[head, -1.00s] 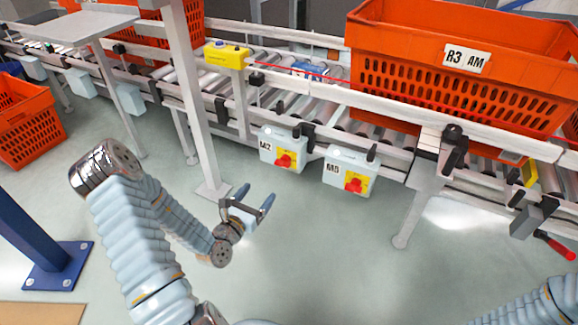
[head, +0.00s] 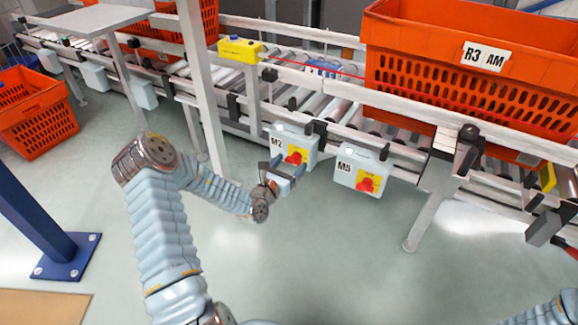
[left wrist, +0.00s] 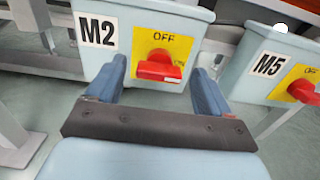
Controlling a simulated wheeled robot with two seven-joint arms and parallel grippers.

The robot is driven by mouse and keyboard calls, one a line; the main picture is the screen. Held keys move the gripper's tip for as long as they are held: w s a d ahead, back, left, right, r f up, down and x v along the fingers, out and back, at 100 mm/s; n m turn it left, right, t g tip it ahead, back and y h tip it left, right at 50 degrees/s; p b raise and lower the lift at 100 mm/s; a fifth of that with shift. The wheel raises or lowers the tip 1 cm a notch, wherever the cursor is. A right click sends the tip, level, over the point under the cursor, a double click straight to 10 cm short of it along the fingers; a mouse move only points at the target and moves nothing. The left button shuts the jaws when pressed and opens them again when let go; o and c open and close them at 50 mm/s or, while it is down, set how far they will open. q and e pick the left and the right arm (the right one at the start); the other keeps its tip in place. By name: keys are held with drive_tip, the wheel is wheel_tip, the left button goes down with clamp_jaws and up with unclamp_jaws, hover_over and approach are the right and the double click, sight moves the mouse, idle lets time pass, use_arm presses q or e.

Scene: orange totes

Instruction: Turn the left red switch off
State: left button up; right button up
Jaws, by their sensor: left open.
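The left red switch (head: 296,156) sits on a yellow plate on the light-blue M2 box (head: 283,140), under the conveyor rail. In the left wrist view the red switch (left wrist: 159,66) shows its handle lying roughly level, below the word OFF. My left gripper (head: 287,169) is open just in front of and below the M2 box. In the left wrist view its two blue fingers (left wrist: 160,84) stand on either side of the switch, apart from it. A second red switch (head: 366,184) is on the M5 box (head: 347,170) to the right. My right gripper is out of view.
The conveyor (head: 400,161) runs above both boxes, with a large orange tote (head: 440,95) on it. A grey post (head: 203,100) stands left of my left gripper. A blue post (head: 35,220) is at lower left. The floor below the boxes is clear.

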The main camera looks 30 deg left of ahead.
use_arm(q)
drive_tip(key=c, duration=1)
drive_tip(key=shift+r+n+p, duration=0.15)
drive_tip(key=shift+n+p, duration=0.45)
drive_tip(key=shift+p, duration=0.35)
drive_tip(key=shift+c, duration=0.2)
drive_tip(key=n+p, duration=0.4)
drive_tip(key=shift+p, duration=0.4)
drive_tip(key=shift+a+n+p, duration=0.1)
drive_tip(key=shift+n+p, duration=0.65)
drive_tip(key=shift+n, duration=0.15)
drive_tip(key=n+p, duration=0.2)
drive_tip(key=shift+n, duration=0.4)
drive_tip(key=n+p, duration=0.1)
drive_tip(key=n, duration=0.1)
drive_tip(key=shift+n, duration=0.3)
drive_tip(key=n+p, duration=0.1)
drive_tip(key=n, duration=0.2)
drive_tip(key=shift+a+f+p, duration=0.1)
drive_tip(key=shift+f+p, duration=0.15)
drive_tip(key=shift+p, duration=0.1)
drive_tip(key=shift+f+n+p, duration=0.1)
drive_tip(key=shift+n+p, duration=0.2)
drive_tip(key=shift+n, duration=1)
